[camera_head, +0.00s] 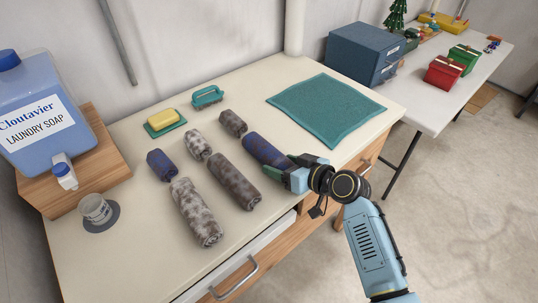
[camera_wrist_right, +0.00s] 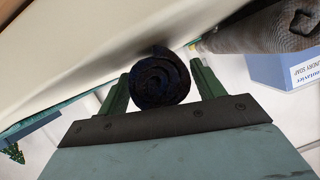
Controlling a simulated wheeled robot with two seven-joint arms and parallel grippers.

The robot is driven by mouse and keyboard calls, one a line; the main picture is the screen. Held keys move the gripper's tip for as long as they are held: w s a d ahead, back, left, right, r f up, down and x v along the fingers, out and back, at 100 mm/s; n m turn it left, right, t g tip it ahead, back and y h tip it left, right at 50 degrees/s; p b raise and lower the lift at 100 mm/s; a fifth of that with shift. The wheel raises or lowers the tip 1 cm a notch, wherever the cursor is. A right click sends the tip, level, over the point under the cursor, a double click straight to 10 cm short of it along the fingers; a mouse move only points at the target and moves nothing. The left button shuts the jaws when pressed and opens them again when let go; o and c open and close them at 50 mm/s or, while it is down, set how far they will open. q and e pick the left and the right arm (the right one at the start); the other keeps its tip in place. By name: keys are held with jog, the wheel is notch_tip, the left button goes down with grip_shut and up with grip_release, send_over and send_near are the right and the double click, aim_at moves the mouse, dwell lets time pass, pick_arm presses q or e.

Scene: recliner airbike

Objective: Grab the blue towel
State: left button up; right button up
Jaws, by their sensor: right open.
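A large rolled blue towel (camera_head: 264,148) lies on the cream tabletop, right of the other rolls. A smaller blue roll (camera_head: 160,165) lies further left. My right gripper (camera_head: 291,172) is at the near end of the large blue towel, with its fingers open. In the right wrist view the dark spiral end of the towel (camera_wrist_right: 160,77) sits between the two green fingers of my right gripper (camera_wrist_right: 161,85). My left gripper is not in view.
Several grey rolled towels (camera_head: 234,181) lie left of the blue towel. A flat teal towel (camera_head: 326,108) lies behind it. A yellow sponge (camera_head: 163,118), green brush (camera_head: 207,96) and laundry soap jug (camera_head: 42,115) stand at the left. A drawer (camera_head: 237,268) is in front.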

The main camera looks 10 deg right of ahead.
jog(key=shift+w+a+f, duration=0.15)
jog(key=shift+w+a, duration=0.05)
jog(key=shift+c, duration=0.2)
jog(key=c, duration=0.7)
